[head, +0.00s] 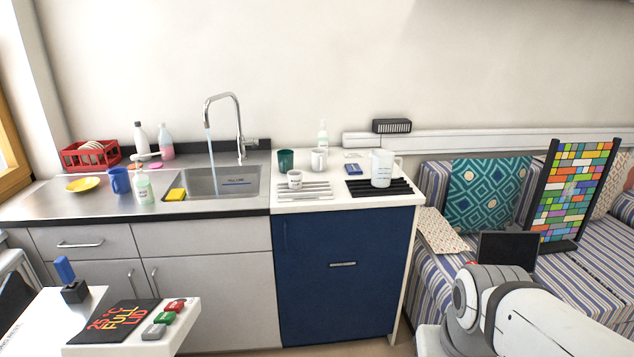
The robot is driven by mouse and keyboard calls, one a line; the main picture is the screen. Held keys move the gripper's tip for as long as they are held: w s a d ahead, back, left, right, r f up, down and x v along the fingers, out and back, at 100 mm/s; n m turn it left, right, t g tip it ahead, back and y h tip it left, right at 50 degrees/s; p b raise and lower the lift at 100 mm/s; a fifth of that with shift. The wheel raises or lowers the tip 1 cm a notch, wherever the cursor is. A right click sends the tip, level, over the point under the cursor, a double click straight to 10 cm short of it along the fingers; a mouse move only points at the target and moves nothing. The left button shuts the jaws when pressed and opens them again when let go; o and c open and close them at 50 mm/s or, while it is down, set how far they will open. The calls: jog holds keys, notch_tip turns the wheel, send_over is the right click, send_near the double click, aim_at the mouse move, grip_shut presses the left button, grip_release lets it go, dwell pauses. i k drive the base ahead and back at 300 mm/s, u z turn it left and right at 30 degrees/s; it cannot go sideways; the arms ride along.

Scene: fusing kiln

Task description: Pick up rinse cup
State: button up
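A small white cup (294,179) with dark lettering, too small to read for certain, stands upright at the left front of the white counter, by a ribbed white drain area. It may be the rinse cup; I cannot tell for sure. A dark green cup (286,159) and a white mug (319,159) stand just behind it. A blue mug (119,181) stands left of the sink. My arm shows at the lower right, well away from the cups. My gripper is not in view.
A white pitcher (382,168) stands by a black grate (404,186) at the counter's right. Water runs from the tap into the sink (237,184). A striped sofa (432,264) is at the right; a white table (86,347) is at the lower left.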

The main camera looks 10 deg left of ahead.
aim_at(295, 180)
jog(key=u, duration=0.05)
jog(key=i, duration=1.65)
jog(key=z, duration=0.1)
